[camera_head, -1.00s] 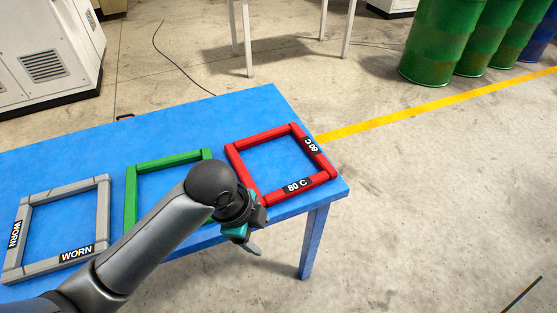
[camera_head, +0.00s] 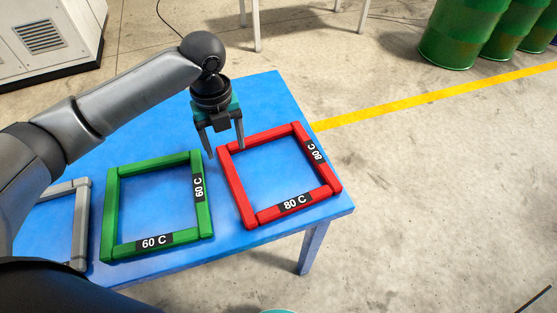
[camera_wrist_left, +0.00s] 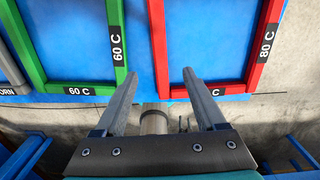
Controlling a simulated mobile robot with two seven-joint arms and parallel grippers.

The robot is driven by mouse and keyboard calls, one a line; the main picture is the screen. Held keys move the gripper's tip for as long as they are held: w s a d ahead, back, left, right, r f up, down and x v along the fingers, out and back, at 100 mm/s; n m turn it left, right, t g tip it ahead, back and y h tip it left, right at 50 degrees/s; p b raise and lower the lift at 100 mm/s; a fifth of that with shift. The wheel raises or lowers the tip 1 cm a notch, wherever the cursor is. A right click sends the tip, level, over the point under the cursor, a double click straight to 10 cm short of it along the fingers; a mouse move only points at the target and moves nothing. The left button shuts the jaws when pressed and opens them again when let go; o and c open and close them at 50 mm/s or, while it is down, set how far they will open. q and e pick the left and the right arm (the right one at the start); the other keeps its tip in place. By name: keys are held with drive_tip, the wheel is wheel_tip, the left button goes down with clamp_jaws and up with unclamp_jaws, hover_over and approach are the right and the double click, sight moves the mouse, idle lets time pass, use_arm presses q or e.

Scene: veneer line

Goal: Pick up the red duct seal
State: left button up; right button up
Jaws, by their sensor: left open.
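The red duct seal (camera_head: 236,187) is a square frame marked 80 C, lying flat at the right end of the blue table (camera_head: 262,97). My left gripper (camera_head: 225,153) is open and empty, its fingers pointing down near the seal's upper left corner in the head view.
A green frame (camera_head: 110,215) marked 60 C lies left of the red seal with a narrow blue gap between. A grey frame (camera_head: 80,225), partly hidden by my arm, lies farther left. Green drums (camera_head: 455,35) stand on the floor at upper right.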

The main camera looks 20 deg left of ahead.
use_arm(q)
hover_over(234, 181)
wheel_tip(234, 181, down, 4)
wheel_tip(234, 181, down, 3)
drive_tip(key=shift+b, duration=0.5)
drive_tip(key=shift+f, duration=0.85)
wheel_tip(234, 181, down, 4)
drive_tip(key=shift+s+f+b, duration=0.1)
drive_tip(key=shift+f+b, duration=0.1)
drive_tip(key=shift+b, duration=0.3)
use_arm(e)
drive_tip(key=shift+s+f, duration=0.35)
drive_tip(key=shift+f, duration=0.25)
drive_tip(key=shift+s+f, duration=0.35)
drive_tip(key=shift+f, duration=0.2)
use_arm(q)
drive_tip(key=shift+c, duration=0.8)
clamp_jaws()
use_arm(e)
drive_tip(key=shift+s, duration=0.15)
